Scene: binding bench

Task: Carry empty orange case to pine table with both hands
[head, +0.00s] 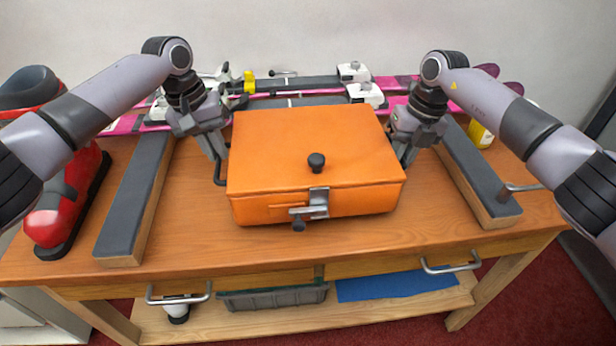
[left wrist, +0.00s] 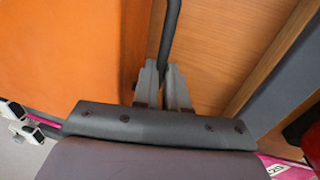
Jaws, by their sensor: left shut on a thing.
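The orange case (head: 290,140) is closed, with a black knob on its lid and a metal latch (head: 318,203) on its front. It is level at the middle of the wooden bench (head: 200,235); I cannot tell whether it touches the top. My left gripper (head: 219,158) is shut on the dark handle (head: 221,177) at the case's left side; the left wrist view shows the handle (left wrist: 170,30) between the fingers (left wrist: 162,85). My right gripper (head: 405,152) is at the case's right side; its fingertips are partly hidden, so its grip is unclear. The inside of the case is hidden.
Grey-padded rails (head: 133,200) and (head: 475,180) flank the case. A red ski boot (head: 55,215) stands at left. Pink skis with bindings (head: 365,93) lie behind, and a yellow bottle (head: 481,134) stands at right. A lower shelf holds a grey tray (head: 275,298).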

